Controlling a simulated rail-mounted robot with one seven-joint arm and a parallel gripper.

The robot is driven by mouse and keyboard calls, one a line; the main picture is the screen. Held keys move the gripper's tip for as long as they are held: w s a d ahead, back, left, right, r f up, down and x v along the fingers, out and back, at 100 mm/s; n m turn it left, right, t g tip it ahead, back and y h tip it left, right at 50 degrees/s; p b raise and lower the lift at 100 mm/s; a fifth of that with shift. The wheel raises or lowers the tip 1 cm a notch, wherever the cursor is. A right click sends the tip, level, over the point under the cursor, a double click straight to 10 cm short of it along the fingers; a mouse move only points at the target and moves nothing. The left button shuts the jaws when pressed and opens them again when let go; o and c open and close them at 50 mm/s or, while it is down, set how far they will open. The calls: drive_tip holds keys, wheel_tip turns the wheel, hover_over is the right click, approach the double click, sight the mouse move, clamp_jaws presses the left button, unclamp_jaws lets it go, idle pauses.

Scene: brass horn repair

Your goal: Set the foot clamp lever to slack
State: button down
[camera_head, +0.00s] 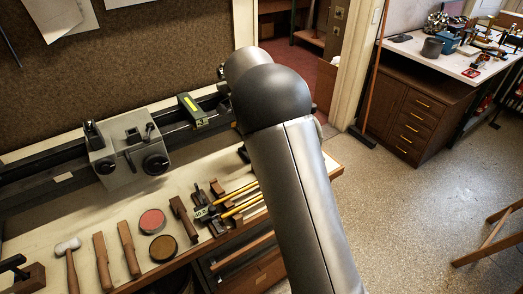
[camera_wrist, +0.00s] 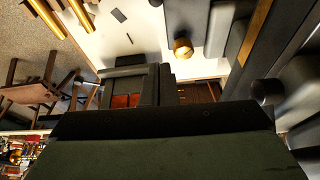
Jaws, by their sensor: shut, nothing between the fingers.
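The grey lathe-like machine (camera_head: 130,150) with dark knobs and small levers sits on a long dark rail (camera_head: 50,150) at the back of the bench. A green block with a yellow label (camera_head: 192,110) sits farther right on the rail, close to my arm. I cannot tell for sure which part is the foot clamp lever; my arm hides the rail's right end. In the wrist view a short brass-coloured knob (camera_wrist: 183,47) stands near dark grey bars. My gripper (camera_wrist: 150,85) is shut and empty, apart from the knob. My arm hides it in the head view.
A mallet (camera_head: 68,255), wooden tools (camera_head: 128,248), round tins (camera_head: 152,222) and yellow rods (camera_head: 238,197) lie on the bench front. A second bench with drawers (camera_head: 408,118) stands at right. The floor between (camera_head: 400,200) is clear.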

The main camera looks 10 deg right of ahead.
idle(0.3)
drive_tip(key=p+x, duration=0.2)
drive_tip(key=x, duration=0.8)
drive_tip(key=shift+d+f, duration=0.1)
drive_tip(key=shift+d, duration=0.05)
drive_tip(key=a, duration=0.1)
drive_tip(key=s+a+p, duration=0.1)
drive_tip(key=shift+a, duration=0.4)
drive_tip(key=shift+s+a+f, duration=0.1)
drive_tip(key=shift+a+f, duration=0.15)
drive_tip(key=shift+a, duration=0.35)
drive_tip(key=shift+d, duration=0.1)
